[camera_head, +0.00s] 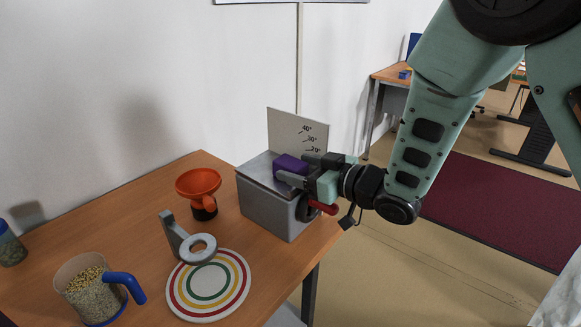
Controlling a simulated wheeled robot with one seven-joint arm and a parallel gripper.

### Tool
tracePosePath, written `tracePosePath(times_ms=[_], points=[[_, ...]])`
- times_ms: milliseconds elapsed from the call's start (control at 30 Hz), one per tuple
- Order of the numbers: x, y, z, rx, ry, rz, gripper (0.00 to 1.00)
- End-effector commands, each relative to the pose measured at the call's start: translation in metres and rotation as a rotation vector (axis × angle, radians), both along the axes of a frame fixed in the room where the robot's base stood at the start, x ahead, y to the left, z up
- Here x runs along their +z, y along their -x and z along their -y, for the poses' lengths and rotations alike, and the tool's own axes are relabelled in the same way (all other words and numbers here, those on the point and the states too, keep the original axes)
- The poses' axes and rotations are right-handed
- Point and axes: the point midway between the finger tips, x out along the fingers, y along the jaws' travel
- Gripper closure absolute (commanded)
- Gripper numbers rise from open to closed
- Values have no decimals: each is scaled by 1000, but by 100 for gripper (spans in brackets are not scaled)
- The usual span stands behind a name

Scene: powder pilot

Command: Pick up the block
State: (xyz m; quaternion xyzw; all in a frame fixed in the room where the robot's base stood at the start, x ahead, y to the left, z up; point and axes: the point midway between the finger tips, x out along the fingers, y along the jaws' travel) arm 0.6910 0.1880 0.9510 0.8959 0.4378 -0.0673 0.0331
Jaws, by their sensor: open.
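The purple block (290,166) sits on top of a grey box-shaped stand (266,208) at the table's right part. An upright panel (296,130) with angle marks stands behind it. My gripper (300,170) reaches in from the right at block height. Its two dark fingers are apart, with the block's right end at or between them. I cannot tell whether the fingers touch the block. The fingers hide part of the block's right side.
An orange funnel (198,182), a grey ring holder (177,237), a plate with coloured rings (225,305) and a blue-handled jug of grains (92,290) stand left of the box on the wooden table (130,212). A wall is behind. A red knob (323,207) sits below my gripper.

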Motion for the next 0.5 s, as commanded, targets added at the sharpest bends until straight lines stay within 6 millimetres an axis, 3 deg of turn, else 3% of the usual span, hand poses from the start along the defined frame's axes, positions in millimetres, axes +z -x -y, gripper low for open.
tracePosePath(times_ms=[300,500], points=[[-1,-4,-4,-1,-1,1,36],[-1,-4,-4,-1,0,0,87]])
